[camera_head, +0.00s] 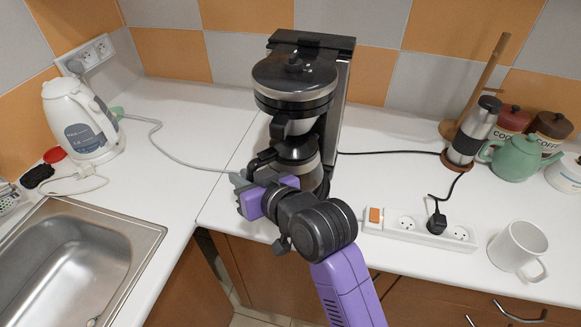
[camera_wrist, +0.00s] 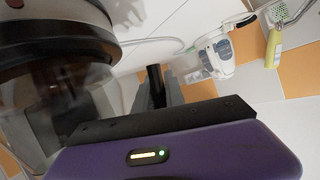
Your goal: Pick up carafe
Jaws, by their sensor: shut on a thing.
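The carafe (camera_head: 300,152), with a black top and a grey shiny body, sits in the lower part of the black coffee maker (camera_head: 295,75), under its filter basket. My gripper (camera_head: 246,184) is at the carafe's front left, low over the counter, and my wrist hides part of the carafe. In the wrist view the carafe (camera_wrist: 75,100) fills the left side, blurred and see-through. There my gripper (camera_wrist: 158,95) is shut on a dark upright piece, which looks like the carafe's handle.
A white kettle (camera_head: 82,122) stands at the left behind the sink (camera_head: 70,262). Open counter lies between kettle and coffee maker.

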